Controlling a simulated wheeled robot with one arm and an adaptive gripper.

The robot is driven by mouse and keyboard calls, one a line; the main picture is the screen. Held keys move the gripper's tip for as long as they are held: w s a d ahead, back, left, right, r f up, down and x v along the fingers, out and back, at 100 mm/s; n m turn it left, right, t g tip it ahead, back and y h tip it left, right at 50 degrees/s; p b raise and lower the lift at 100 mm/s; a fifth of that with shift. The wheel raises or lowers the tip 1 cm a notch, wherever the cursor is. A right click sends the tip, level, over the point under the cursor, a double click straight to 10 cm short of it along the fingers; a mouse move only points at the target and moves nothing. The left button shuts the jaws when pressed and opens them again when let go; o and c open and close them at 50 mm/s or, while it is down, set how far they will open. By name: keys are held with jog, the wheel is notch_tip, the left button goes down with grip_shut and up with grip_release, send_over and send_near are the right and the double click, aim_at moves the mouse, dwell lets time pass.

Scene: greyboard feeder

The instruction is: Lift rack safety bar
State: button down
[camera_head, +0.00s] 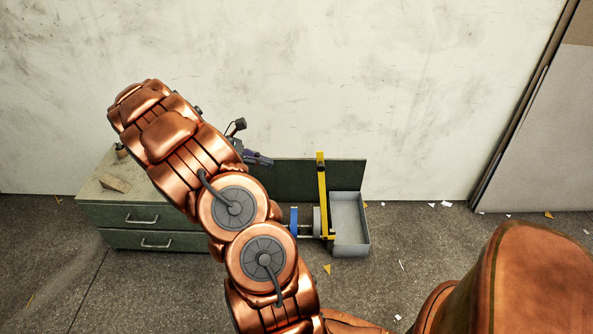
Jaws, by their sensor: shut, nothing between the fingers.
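The yellow safety bar (322,190) stands nearly upright at the right part of the green rack unit, with a short yellow foot at its lower end. My copper arm reaches up from the bottom and covers much of the unit's middle. My gripper (268,161) shows small and dark beyond the arm, left of the bar and apart from it in the picture. It is shut and empty. The bar's lower mounting is small and hard to make out.
Paper scraps lie on the floor; large boards (540,130) lean at right.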

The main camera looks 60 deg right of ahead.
jog(key=s+d+r+b+x, duration=0.1)
jog(key=r+b+x, duration=0.1)
jog(key=x, duration=1)
jog(key=shift+s, duration=0.3)
jog(key=shift+d+r, duration=0.1)
